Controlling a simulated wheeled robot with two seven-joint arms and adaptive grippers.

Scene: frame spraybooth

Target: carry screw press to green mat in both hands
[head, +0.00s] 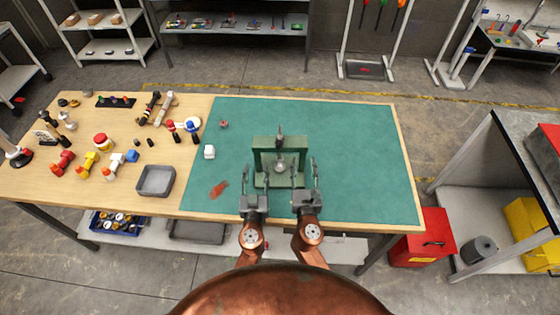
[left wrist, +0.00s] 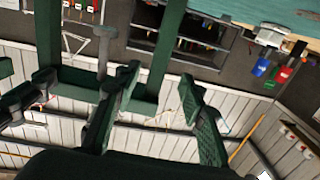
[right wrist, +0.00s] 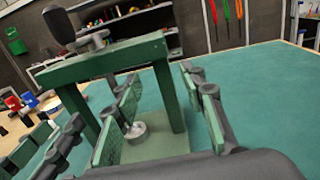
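The green screw press (head: 265,143) stands upright on the green mat (head: 350,140), near the middle of the mat's front half. Its crossbar (right wrist: 110,55) with a dark handle on top and its pale base plate show in the right wrist view. My left gripper (head: 254,190) is open in front of the press's left side. In the left wrist view its pads (left wrist: 163,112) are apart, with a press post (left wrist: 168,45) beyond the gap. My right gripper (head: 306,183) is open in front of the right side; its pads (right wrist: 168,108) are apart, with a post between and beyond them.
A grey tray (head: 156,181) and several tools stand on the wooden table to the left. The mat's right side is clear.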

